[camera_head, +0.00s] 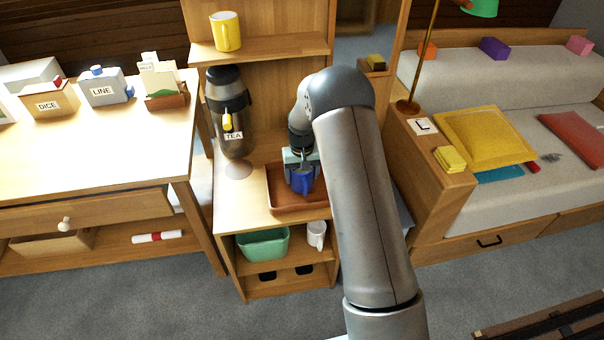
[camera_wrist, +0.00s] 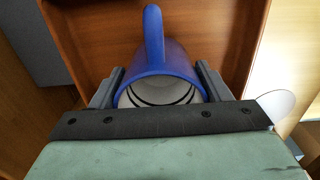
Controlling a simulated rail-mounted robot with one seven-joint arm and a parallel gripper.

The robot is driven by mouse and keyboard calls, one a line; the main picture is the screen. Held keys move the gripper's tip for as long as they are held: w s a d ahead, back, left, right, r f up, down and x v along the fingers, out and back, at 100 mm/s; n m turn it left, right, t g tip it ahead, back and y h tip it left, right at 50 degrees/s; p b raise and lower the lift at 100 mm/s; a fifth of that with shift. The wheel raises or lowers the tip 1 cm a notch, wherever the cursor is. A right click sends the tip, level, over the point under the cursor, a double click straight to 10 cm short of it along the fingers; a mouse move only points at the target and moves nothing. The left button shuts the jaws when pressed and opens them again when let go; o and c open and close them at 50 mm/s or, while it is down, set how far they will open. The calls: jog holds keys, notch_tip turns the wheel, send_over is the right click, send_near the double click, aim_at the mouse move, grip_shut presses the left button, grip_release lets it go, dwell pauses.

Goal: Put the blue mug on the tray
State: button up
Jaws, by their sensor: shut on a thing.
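The blue mug (camera_head: 302,182) is between the fingers of my gripper (camera_head: 301,168), over the brown tray (camera_head: 285,207) on the wooden cabinet. In the wrist view the blue mug (camera_wrist: 158,62) sits between the two dark fingers of my gripper (camera_wrist: 160,88), with its handle pointing away from the gripper and its pale inside facing me. The reddish-brown tray (camera_wrist: 88,28) fills the background there. My gripper is shut on the mug. I cannot tell whether the mug's base touches the tray. My forearm hides the tray's right side in the head view.
A tea dispenser (camera_head: 229,115) stands left of the tray. A yellow mug (camera_head: 226,31) is on the shelf above. A green bin (camera_head: 263,244) and a white mug (camera_head: 316,235) are on the shelf below. A desk (camera_head: 100,150) stands left and a sofa (camera_head: 470,80) right.

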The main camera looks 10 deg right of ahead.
jog(key=shift+f, duration=0.1)
jog(key=o, duration=1.2)
jog(key=shift+c, duration=0.2)
